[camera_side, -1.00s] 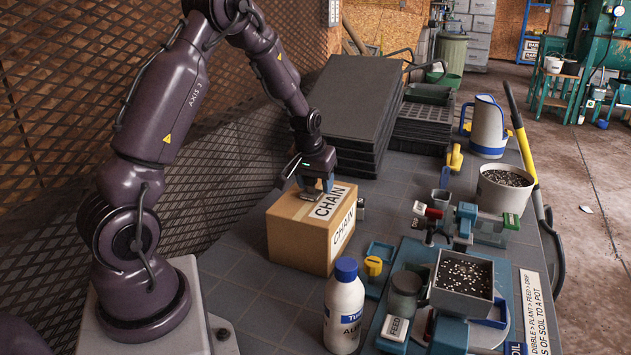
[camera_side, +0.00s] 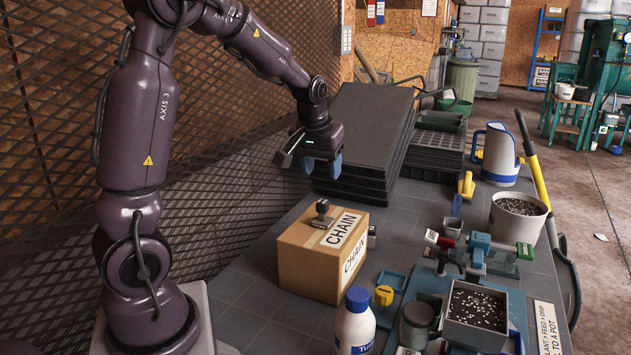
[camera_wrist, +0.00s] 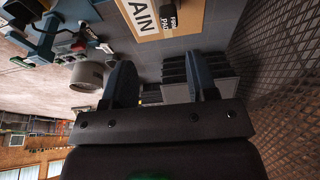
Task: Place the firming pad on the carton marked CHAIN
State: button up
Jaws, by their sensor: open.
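The carton marked CHAIN (camera_side: 309,270) stands on the bench in the middle of the side view. The firming pad (camera_side: 322,215), a small dark piece with a knob on a flat base, stands upright on the carton's top, beside the CHAIN label. In the wrist view the carton (camera_wrist: 148,24) is at the top, with the pad (camera_wrist: 169,18) on it, marked with partly readable lettering. My gripper (camera_side: 322,168) is open and empty, above and behind the carton, apart from the pad. Its two fingers (camera_wrist: 163,82) are spread wide in the wrist view.
A stack of dark trays (camera_side: 364,140) stands behind the carton, close to my gripper. A white bottle (camera_side: 354,325) stands in front. A planting station with a soil hopper (camera_side: 476,308) and a pot of soil (camera_side: 517,216) are to the right. Mesh fencing (camera_side: 60,130) is at left.

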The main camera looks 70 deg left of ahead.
jog(key=s+d+r+m+t+h, duration=0.1)
jog(key=s+d+r+m, duration=0.1)
jog(key=d+r, duration=0.35)
jog(key=s+d+r+m+t, duration=0.1)
jog(key=s+d+r+m, duration=0.15)
jog(key=d, duration=0.65)
jog(key=s+d+m+t+h, duration=0.1)
jog(key=s+d+m, duration=0.3)
jog(key=s+d, duration=0.4)
jog(key=shift+s+d+f, duration=0.2)
jog(key=shift+s+f, duration=0.05)
jog(key=shift+s, duration=0.3)
